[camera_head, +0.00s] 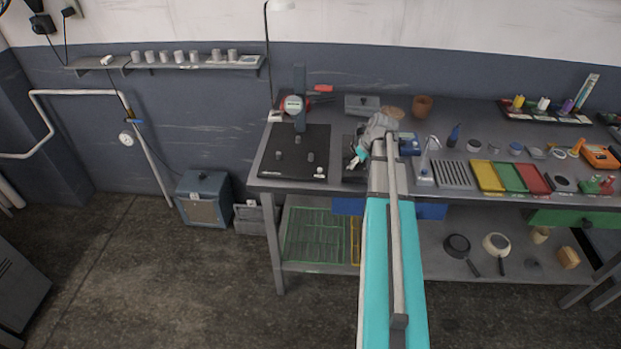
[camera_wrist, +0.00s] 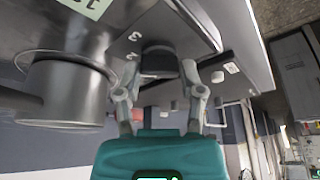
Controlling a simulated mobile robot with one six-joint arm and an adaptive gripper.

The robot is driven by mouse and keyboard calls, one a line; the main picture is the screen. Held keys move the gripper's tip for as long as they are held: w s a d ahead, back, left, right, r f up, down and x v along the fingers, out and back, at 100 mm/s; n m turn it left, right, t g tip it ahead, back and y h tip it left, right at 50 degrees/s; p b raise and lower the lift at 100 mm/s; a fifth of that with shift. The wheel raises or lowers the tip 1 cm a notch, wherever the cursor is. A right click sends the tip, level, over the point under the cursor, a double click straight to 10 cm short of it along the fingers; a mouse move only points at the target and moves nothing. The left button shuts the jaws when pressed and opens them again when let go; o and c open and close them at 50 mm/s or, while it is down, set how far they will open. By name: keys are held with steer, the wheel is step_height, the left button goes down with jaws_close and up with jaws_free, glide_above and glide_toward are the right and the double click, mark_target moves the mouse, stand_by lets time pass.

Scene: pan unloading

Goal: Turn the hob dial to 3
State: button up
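The hob dial is a dark round knob (camera_wrist: 160,60) on a grey panel in the wrist view. Numerals, among them a 3 and a 2, are printed on its left side. My gripper (camera_wrist: 160,72) has one finger on each side of the knob, with the tips close to its sides. I cannot tell whether both tips press on it, and I cannot read where the dial points. In the head view my gripper (camera_head: 372,142) is at the bench beside a dark plate (camera_head: 351,172), and my arm hides the dial.
A grey metal pot (camera_wrist: 65,92) stands close on the left in the wrist view. On the bench (camera_head: 450,115) are a black board (camera_head: 277,163) with several pegs, a gauge on a stand (camera_head: 293,105), and yellow (camera_head: 487,176), green and red trays. Pans (camera_head: 457,246) lie on the lower shelf.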

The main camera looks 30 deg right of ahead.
steer(key=n+y, duration=0.1)
steer(key=n, duration=0.2)
steer(key=shift+w+d+n+g, duration=0.1)
steer(key=shift+n+g, duration=0.2)
steer(key=shift+n, duration=0.1)
steer(key=n+g+y, duration=0.1)
steer(key=n, duration=0.3)
steer(key=shift+d+r+y+p, duration=0.1)
steer(key=shift+r+y+p, duration=0.2)
steer(key=shift+r+p, duration=0.05)
steer(key=p+v, duration=1.3)
steer(key=a+f+m+g+h+b, duration=0.1)
steer(key=a+f+m+b, duration=0.2)
steer(key=a, duration=0.9)
steer(key=a+f+m+g+h+b, duration=0.1)
steer(key=a+f+m+b, duration=0.2)
steer(key=a+f+b, duration=0.3)
steer(key=a, duration=0.5)
steer(key=shift+s+a, duration=0.35)
steer(key=shift+f, duration=0.1)
steer(key=s+a+m+h, duration=0.1)
steer(key=s+a+m, duration=0.1)
steer(key=a, duration=0.5)
steer(key=s+a+m+h, duration=0.1)
steer(key=s+a+m, duration=0.2)
steer(key=s+a, duration=0.2)
steer(key=a, duration=0.3)
steer(key=shift+a+g, duration=0.3)
